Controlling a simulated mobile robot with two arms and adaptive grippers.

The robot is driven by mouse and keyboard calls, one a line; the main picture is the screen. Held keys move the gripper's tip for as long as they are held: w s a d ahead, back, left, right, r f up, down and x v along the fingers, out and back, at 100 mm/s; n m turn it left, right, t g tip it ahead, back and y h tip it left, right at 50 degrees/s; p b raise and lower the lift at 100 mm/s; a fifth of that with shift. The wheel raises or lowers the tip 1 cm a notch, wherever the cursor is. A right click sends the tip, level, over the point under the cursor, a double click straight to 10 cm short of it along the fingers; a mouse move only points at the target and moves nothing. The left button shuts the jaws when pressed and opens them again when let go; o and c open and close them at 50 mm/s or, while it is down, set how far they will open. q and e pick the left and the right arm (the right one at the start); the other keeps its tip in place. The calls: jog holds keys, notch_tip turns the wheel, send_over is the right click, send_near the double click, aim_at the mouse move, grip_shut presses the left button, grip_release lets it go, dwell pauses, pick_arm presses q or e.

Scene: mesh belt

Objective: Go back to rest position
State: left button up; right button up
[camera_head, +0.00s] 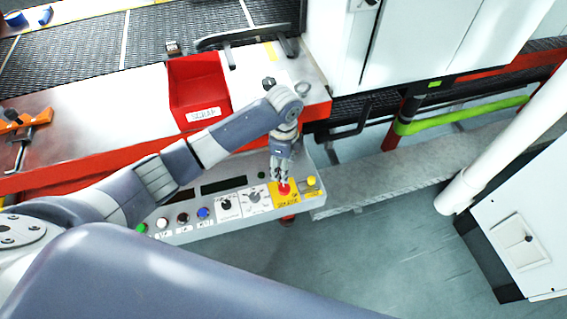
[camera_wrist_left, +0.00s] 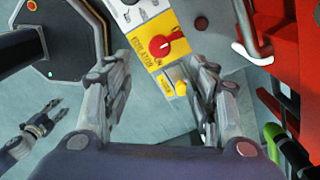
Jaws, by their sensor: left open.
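My left gripper (camera_head: 283,178) is over the right end of the grey control panel (camera_head: 184,232), with its fingers pointing down at the red knob (camera_head: 284,189) on a yellow plate. In the left wrist view its fingers (camera_wrist_left: 160,85) are spread and empty, with the red rotary knob (camera_wrist_left: 160,45) beyond them in the gap. Whether the fingertips touch the knob cannot be told. My right gripper (camera_wrist_left: 48,118) shows small at the left of the wrist view, over the floor and away from the panel; its finger gap is too small to judge.
A red bin (camera_head: 197,88) stands on the bench behind my left arm. The panel also carries a yellow button (camera_head: 311,181), black switches and coloured buttons. A green bar (camera_head: 460,116) and a white pole (camera_head: 500,150) are to the right. Open floor (camera_head: 390,250) lies in front.

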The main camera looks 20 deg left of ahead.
dwell(0.4)
pick_arm(q)
jog(key=s+d+f+n+t+h, duration=0.1)
jog(key=s+d+n, duration=0.2)
jog(key=s, duration=0.3)
jog(key=s+d+f+n+t+h, duration=0.1)
jog(key=s+d+n+h, duration=0.15)
jog(key=s, duration=0.45)
jog(key=s+a+r+n+t+y, duration=0.25)
jog(key=s+a+r+n, duration=0.25)
jog(key=s+a+n, duration=0.6)
notch_tip(320, 180, down, 26)
jog(key=s+g+b, duration=0.1)
jog(key=s+g, duration=0.1)
jog(key=s+a+f+m+g+y+b, duration=0.1)
jog(key=s+a+f, duration=0.2)
jog(key=s+f, duration=1.4)
notch_tip(320, 180, down, 2)
jog(key=shift+s+f, duration=0.1)
jog(key=shift+s, duration=0.25)
